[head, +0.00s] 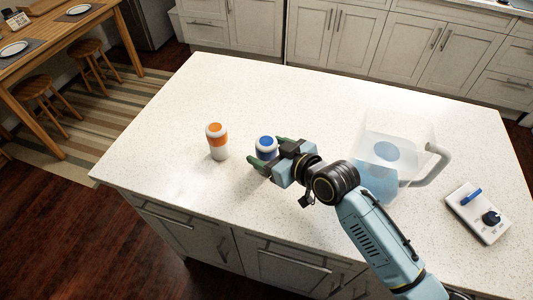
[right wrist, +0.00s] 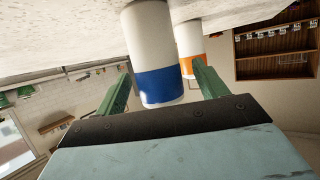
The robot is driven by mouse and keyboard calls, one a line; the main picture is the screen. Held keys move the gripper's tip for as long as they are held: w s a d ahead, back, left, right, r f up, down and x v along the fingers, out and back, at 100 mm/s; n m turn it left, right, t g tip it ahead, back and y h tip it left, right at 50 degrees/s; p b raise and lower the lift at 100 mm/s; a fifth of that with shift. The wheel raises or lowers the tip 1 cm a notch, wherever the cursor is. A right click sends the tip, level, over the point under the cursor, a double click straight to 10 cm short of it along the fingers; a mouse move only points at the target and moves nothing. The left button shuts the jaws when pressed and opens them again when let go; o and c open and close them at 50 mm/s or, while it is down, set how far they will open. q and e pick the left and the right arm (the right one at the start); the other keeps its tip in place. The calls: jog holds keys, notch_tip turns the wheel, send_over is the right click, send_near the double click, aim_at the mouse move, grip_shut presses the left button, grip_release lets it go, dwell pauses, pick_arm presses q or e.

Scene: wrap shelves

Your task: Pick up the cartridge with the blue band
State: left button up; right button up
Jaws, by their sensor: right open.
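The cartridge with the blue band (head: 266,146) stands upright on the white island counter. It also shows in the right wrist view (right wrist: 160,84), between the two green fingers and just beyond or level with their tips. My right gripper (head: 266,158) is open, with its fingers to either side of this cartridge; it also shows in the right wrist view (right wrist: 158,85). I cannot tell whether a finger touches it. A second cartridge, with an orange band (head: 217,141), stands upright to the left; it also shows in the right wrist view (right wrist: 193,68). My left gripper does not show.
A clear pitcher (head: 415,128) with blue contents stands behind and right of my right forearm. A white device (head: 478,212) with a blue bar and dark knob lies at the right of the counter (head: 310,90). The counter's back left is clear.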

jog(key=shift+x, duration=1.5)
jog(key=shift+d, duration=0.1)
jog(key=c, duration=1.1)
